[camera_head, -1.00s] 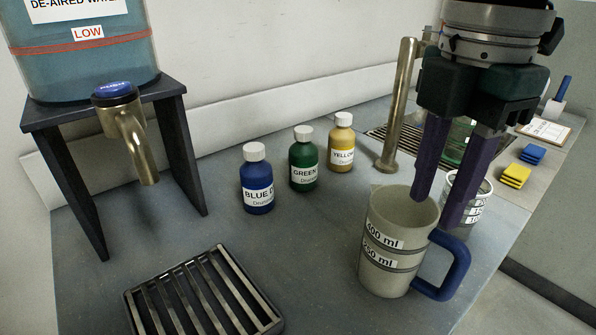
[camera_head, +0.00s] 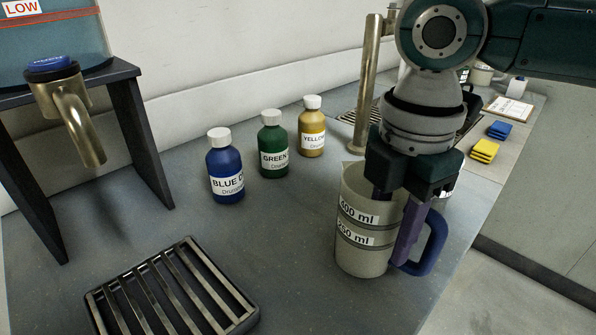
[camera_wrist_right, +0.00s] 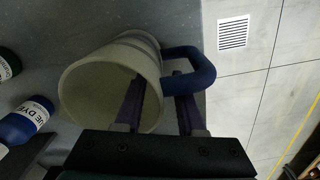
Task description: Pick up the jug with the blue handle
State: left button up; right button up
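The grey jug with the blue handle (camera_head: 362,240) stands upright on the bench, with volume labels on its side. Its handle (camera_head: 434,243) faces right. It also shows in the right wrist view (camera_wrist_right: 84,92). My right gripper (camera_head: 398,212) is lowered over the jug's rim on the handle side. One purple finger is inside the jug; the other is outside, between wall and handle. In the right wrist view the fingers (camera_wrist_right: 160,92) stand apart with the jug wall between them, so it looks open. The inner fingertip is hidden in the head view. My left gripper is not in view.
Blue (camera_head: 226,170), green (camera_head: 272,148) and yellow (camera_head: 312,130) dye bottles stand left of the jug. A slatted drain grate (camera_head: 172,295) lies at front left. A tank on a dark stand (camera_head: 150,140) is at left. A metal column (camera_head: 368,85) rises behind.

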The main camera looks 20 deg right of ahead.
grip_shut()
dwell(1.4)
